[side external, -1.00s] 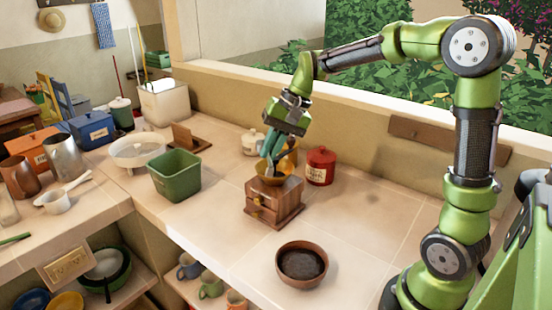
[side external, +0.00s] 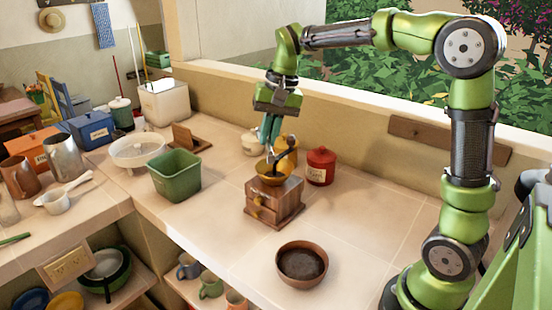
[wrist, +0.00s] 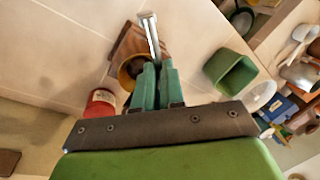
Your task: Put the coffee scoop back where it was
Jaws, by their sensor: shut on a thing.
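My gripper (side external: 269,143) is above the brass hopper (side external: 273,171) of the wooden coffee grinder (side external: 273,203). Its teal fingers are shut on a slim metal piece, which I take to be the coffee scoop (wrist: 150,35). Its bright handle sticks out past the fingertips in the wrist view. In the side view a dark slim piece rises at a slant beside the fingers; I cannot tell whether it is scoop or grinder crank. The scoop's cup is not clearly seen. A brown bowl (side external: 302,265) with dark contents stands in front of the grinder.
A red canister (side external: 320,167) stands right of the grinder, close to the fingers' level. A green bin (side external: 175,175) stands to the left. A white long-handled cup (side external: 57,201) lies on the left counter. The counter right of the brown bowl is clear.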

